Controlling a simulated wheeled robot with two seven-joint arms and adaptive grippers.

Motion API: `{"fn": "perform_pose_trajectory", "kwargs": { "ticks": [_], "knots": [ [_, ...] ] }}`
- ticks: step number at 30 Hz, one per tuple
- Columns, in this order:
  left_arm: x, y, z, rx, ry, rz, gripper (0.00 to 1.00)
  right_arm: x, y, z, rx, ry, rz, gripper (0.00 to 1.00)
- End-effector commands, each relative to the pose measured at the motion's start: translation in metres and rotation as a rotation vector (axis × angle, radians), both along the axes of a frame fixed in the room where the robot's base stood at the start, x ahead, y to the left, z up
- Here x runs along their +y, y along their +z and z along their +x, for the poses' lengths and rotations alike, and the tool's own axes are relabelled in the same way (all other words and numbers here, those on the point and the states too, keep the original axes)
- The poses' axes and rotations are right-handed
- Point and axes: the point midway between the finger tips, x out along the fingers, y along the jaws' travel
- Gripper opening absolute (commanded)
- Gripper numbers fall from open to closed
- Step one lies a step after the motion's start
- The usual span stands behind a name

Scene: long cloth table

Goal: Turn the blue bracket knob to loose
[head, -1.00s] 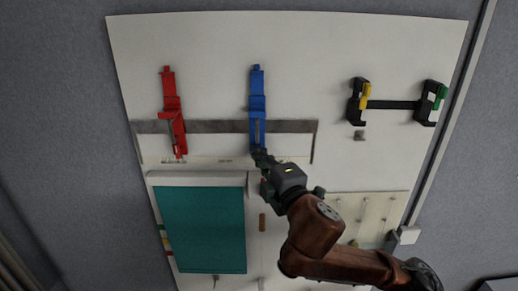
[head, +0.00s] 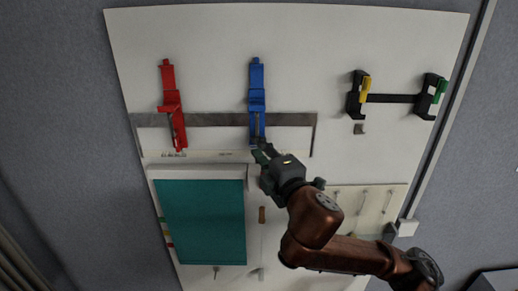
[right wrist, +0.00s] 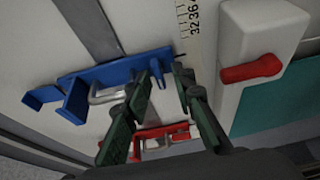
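The blue bracket (head: 257,92) is mounted upright on the white board, across a grey metal strip. It also shows in the right wrist view (right wrist: 126,68), lying sideways with a bent metal loop (right wrist: 104,95) at it. My right gripper (head: 262,150) is at the bracket's lower end. In the right wrist view its dark green fingers (right wrist: 168,78) are apart, with the bracket's end near and partly behind the tips. I cannot tell whether they touch it. The knob cannot be made out clearly. My left gripper is not in view.
A red bracket (head: 172,105) hangs left of the blue one. A teal panel (head: 203,222) is below left. A black holder with yellow and green parts (head: 393,98) is at the upper right.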

Motion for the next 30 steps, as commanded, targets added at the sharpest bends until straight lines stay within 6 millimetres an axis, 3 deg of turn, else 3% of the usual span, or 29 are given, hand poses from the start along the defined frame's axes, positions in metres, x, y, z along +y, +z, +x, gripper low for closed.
{"fn": "perform_pose_trajectory", "kwargs": {
  "ticks": [8,22,30],
  "knots": [
    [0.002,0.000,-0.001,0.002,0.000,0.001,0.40,-0.001,0.001,-0.003,-0.003,0.002,0.001,0.25],
    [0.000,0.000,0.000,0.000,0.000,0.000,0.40,-0.025,0.000,-0.060,-0.002,0.002,0.001,0.25],
    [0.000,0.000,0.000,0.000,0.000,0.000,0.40,-0.031,0.000,-0.074,0.000,-0.001,0.000,0.25]
  ]
}}
